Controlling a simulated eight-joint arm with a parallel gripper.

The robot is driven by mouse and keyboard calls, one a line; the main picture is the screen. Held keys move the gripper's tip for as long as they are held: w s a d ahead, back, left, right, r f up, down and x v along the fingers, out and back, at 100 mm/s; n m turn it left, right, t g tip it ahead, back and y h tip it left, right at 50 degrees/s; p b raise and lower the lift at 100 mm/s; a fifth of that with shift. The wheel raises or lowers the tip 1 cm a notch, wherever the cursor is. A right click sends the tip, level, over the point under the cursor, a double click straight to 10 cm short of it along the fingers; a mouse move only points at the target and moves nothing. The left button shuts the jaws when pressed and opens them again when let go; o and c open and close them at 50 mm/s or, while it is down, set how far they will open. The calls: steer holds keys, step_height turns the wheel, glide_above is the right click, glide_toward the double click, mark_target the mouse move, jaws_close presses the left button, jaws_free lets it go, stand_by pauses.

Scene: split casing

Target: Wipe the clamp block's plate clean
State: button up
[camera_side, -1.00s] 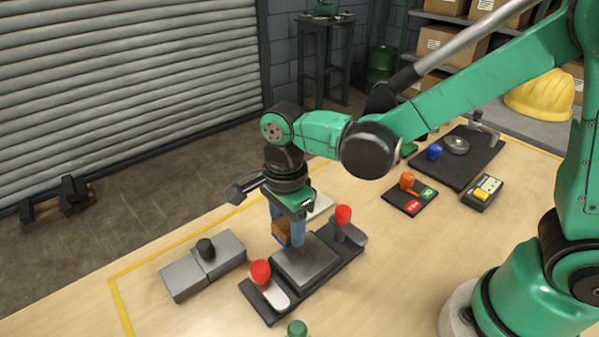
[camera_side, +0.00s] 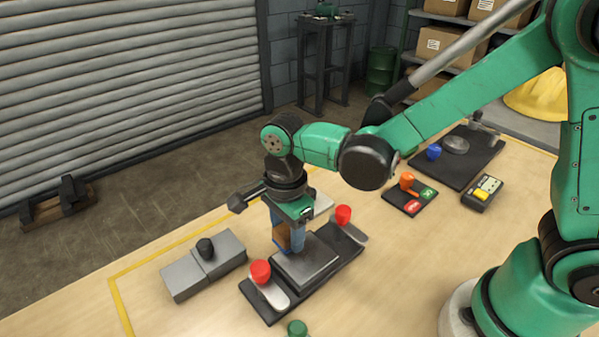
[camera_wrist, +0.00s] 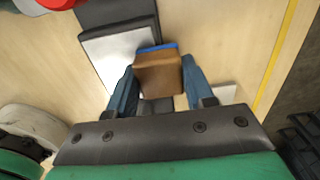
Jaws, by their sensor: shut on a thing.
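The clamp block (camera_side: 268,308) is a dark base with a grey metal plate (camera_side: 308,262) in its middle and a red-knobbed clamp lever at each end. The plate also shows in the wrist view (camera_wrist: 108,50). My gripper (camera_side: 289,238) points down with blue fingers over the plate's far left edge. It is shut on a brown block with a blue edge (camera_wrist: 158,72), a wiper by its look. In the side view the fingers partly hide the brown block (camera_side: 281,238). I cannot tell whether its blue edge touches the plate.
Grey blocks with a black knob (camera_side: 205,262) lie to the left. A green knob (camera_side: 297,328) is at the front. A panel with an orange lever (camera_side: 410,194), a yellow-buttoned box (camera_side: 482,193) and a dark board (camera_side: 456,158) lie to the right.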

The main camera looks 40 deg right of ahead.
steer(key=shift+f, duration=0.3)
